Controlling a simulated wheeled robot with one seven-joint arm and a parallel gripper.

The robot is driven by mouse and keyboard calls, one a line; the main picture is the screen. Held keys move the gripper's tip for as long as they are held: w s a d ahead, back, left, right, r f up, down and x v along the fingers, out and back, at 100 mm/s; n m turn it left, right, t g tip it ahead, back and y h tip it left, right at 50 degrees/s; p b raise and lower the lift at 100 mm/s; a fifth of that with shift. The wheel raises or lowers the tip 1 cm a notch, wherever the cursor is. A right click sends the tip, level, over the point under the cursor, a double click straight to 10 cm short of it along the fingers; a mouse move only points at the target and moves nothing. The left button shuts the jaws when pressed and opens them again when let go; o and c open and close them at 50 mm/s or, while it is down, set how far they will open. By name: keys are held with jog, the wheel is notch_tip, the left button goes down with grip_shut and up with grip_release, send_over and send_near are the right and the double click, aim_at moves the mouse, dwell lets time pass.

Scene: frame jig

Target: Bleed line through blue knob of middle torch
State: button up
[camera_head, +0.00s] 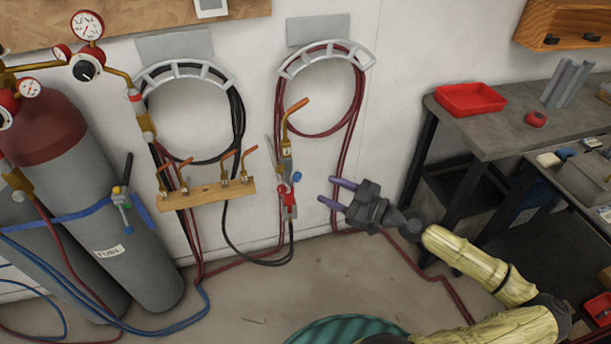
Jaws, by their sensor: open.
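A torch (287,160) with a copper-coloured tip hangs upright on the white wall, below the right hose hanger. A small blue knob (297,177) sticks out on its right side. A red part (288,196) shows just below. It is the only torch on which I can make out a blue knob; I cannot tell which torch is the middle one. My gripper (328,191) has two purple fingers, spread apart with nothing between them. It points left toward the torch, a short way right of the blue knob and apart from it in the picture.
A wooden rack (208,195) with several copper-coloured tips is on the wall at left. Grey cylinders (145,255) with gauges stand far left. Hoses (250,258) hang and cross the floor. A workbench (490,125) with a red tray (470,98) stands right.

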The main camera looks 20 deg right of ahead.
aim_at(300, 177)
jog(key=p+x, duration=0.2)
jog(key=x, duration=0.6)
jog(key=shift+w+f+p, duration=0.1)
jog(key=shift+w+p, duration=0.05)
jog(key=shift+p, duration=0.15)
jog(key=c, duration=1)
